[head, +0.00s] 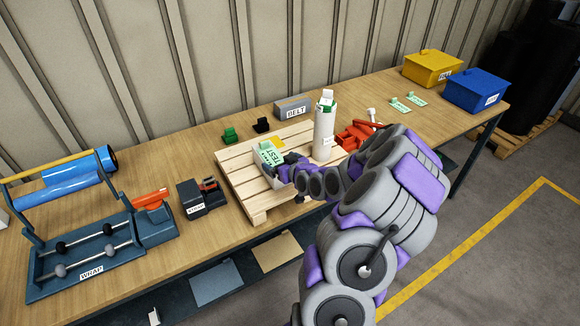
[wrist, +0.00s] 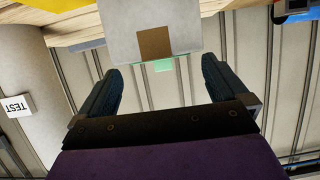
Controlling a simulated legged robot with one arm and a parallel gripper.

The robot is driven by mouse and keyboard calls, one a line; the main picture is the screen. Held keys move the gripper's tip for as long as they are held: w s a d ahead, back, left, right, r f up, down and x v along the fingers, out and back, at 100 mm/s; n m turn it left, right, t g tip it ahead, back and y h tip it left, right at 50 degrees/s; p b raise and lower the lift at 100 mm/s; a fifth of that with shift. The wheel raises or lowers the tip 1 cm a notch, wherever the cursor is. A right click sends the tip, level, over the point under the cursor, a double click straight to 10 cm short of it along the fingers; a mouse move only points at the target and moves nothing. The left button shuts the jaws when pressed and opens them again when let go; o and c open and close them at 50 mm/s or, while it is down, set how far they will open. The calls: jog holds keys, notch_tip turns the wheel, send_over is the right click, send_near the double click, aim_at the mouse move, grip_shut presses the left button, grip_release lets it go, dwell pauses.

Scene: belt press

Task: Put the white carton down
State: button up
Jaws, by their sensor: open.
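My gripper (head: 285,172) is at the carton's right side, and my arm hides part of that area. In the wrist view the white carton (wrist: 122,32) shows a brown square and stands at the top, just past the fingertips. My gripper (wrist: 162,70) is open there, its two dark fingers apart with nothing clearly between them.
A white cylinder (head: 323,138) stands on the pallet to the right. A grey BELT box (head: 293,107) is behind, and a red tool (head: 355,135) lies right. A black device (head: 203,199) and the blue WRAP stand (head: 80,265) are left. Yellow (head: 432,68) and blue (head: 477,91) bins stand far right.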

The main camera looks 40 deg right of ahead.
jog(key=a+v, duration=0.1)
jog(key=v, duration=0.5)
jog(key=s+a+r+n+g+y, duration=0.1)
jog(key=s+a+r+n+g, duration=0.2)
jog(key=a, duration=0.6)
jog(key=s+a+g+y, duration=0.1)
jog(key=s+a+g, duration=0.3)
jog(key=a, duration=0.6)
jog(key=s+a+r+g, duration=0.4)
jog(key=s+a, duration=0.3)
jog(key=s, duration=0.4)
jog(key=s+a+r+g, duration=0.4)
jog(key=s+a, duration=0.4)
jog(key=s, duration=0.4)
jog(key=shift+s+r+m+y+p, duration=0.2)
jog(key=shift+r+m+y+p, duration=0.15)
jog(key=shift+r, duration=0.35)
